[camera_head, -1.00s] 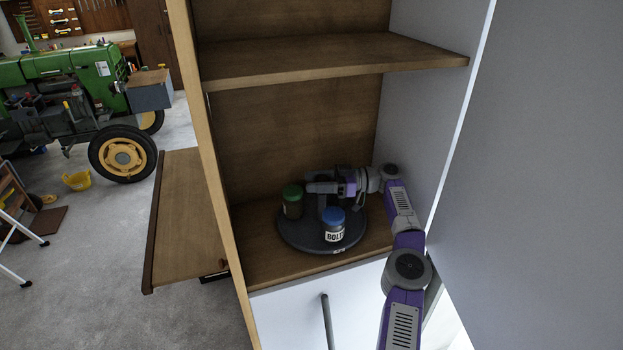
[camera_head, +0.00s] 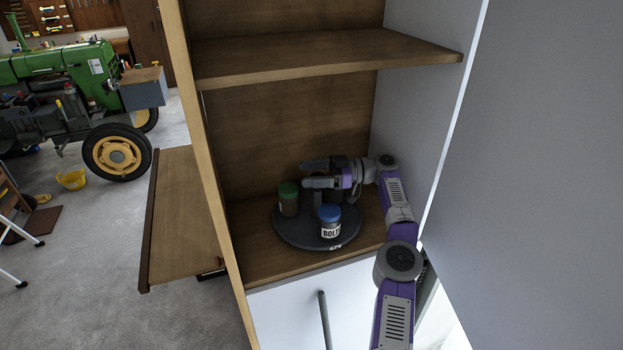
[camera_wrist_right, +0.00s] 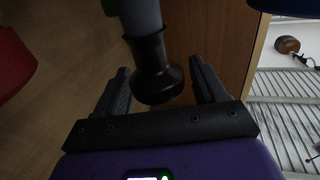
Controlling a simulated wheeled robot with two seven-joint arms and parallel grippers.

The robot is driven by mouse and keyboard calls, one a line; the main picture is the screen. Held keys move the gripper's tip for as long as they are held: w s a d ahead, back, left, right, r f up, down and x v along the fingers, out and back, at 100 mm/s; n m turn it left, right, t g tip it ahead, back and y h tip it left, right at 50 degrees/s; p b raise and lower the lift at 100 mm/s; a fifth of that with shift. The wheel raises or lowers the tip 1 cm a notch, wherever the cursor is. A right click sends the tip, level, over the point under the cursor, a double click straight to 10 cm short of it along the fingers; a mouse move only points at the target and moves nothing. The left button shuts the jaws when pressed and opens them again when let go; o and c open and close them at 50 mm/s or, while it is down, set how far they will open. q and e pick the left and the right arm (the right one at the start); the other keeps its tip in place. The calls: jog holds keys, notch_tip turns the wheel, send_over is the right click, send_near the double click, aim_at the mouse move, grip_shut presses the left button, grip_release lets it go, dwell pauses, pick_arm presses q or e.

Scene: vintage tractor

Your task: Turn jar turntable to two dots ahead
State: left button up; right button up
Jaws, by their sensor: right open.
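The round dark jar turntable (camera_head: 300,238) sits on the lower shelf of the cabinet. A green-lidded jar (camera_head: 288,200) stands on its left side and a blue-lidded jar labelled BOLTS (camera_head: 330,222) at its front. A small pale mark (camera_head: 335,247) shows on the front rim; I cannot read its dots. My right gripper (camera_head: 312,174) is over the back of the turntable, behind the jars, with its fingers apart. In the right wrist view, a dark flared post (camera_wrist_right: 157,75) shows between the open fingers; I cannot tell whether they touch it. My left gripper is not in view.
An upper shelf (camera_head: 330,58) hangs above my right arm, and the cabinet's side wall (camera_head: 420,120) is close on the right. A red object (camera_wrist_right: 12,55) shows at the left of the wrist view. The shelf front is bare.

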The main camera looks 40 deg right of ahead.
notch_tip(320, 180, up, 6)
jog(key=p, duration=0.4)
jog(key=shift+a+r, duration=0.1)
jog(key=shift+r, duration=0.05)
jog(key=shift+r+p, duration=0.8)
jog(key=shift+p, duration=0.1)
